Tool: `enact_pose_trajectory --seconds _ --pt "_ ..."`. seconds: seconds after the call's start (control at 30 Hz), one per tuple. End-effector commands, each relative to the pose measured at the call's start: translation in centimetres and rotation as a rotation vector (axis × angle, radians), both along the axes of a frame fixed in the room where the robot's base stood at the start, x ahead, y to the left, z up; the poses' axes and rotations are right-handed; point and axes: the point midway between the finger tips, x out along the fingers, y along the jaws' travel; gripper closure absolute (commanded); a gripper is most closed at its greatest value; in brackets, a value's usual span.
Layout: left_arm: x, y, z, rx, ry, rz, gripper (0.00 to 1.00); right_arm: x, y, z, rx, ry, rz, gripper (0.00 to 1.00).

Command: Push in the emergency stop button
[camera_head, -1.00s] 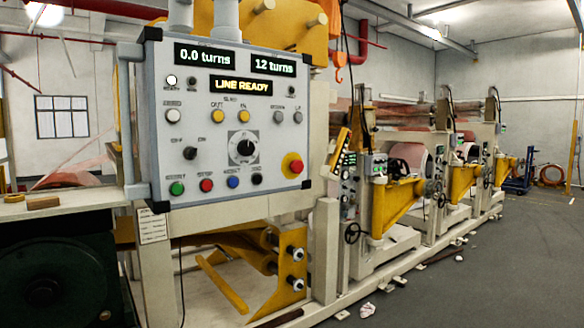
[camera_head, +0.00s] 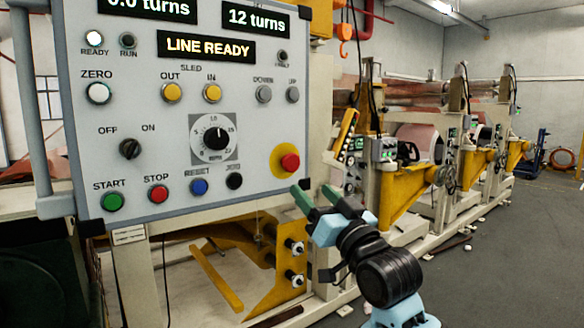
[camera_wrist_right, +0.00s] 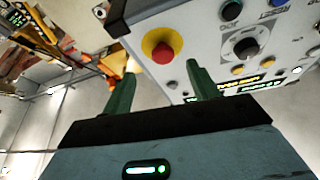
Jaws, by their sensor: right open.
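The emergency stop button (camera_head: 290,162) is a red mushroom head on a yellow round base at the lower right of the grey control panel (camera_head: 110,65). My right gripper (camera_head: 316,196) has green fingers and is just below and right of the button in the head view. In the right wrist view, the button (camera_wrist_right: 162,53) appears beyond the two parted fingers (camera_wrist_right: 157,85), nearer the left one. The gripper is open and empty, and I see no contact with the button. My left gripper is not in view.
A red STOP button (camera_head: 158,194), a green START button (camera_head: 112,201) and a dial (camera_head: 215,138) share the panel. Yellow brackets (camera_head: 398,199) of the machine line stand to the right. The grey floor (camera_head: 497,262) at the right is mostly clear.

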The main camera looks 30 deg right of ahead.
Motion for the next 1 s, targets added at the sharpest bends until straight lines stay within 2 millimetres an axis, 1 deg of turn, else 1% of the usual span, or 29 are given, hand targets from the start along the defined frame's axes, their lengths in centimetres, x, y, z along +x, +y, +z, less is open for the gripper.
enact_pose_trajectory --seconds 0.03,0.1,0.27,0.37,0.47,0.8,1.0 --pt "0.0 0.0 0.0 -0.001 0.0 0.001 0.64 -0.2 -0.1 0.5 0.002 -0.008 0.0 0.41" --pt "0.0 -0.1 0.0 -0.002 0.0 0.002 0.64 -0.3 -0.1 0.8 0.003 -0.013 0.0 0.41" --pt "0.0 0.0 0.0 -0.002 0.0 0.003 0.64 -0.2 -0.1 0.8 0.004 -0.013 0.0 0.41" --pt "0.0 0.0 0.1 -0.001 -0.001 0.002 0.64 0.3 -0.1 1.1 0.004 -0.014 0.0 0.41" --pt "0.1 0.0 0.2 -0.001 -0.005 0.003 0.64 1.3 -0.2 1.6 0.005 -0.015 0.0 0.41" --pt "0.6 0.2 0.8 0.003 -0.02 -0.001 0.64 5.6 -0.2 3.3 0.005 -0.015 0.0 0.41" --pt "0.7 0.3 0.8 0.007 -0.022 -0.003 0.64 6.8 -0.2 3.6 0.004 -0.013 0.0 0.41"
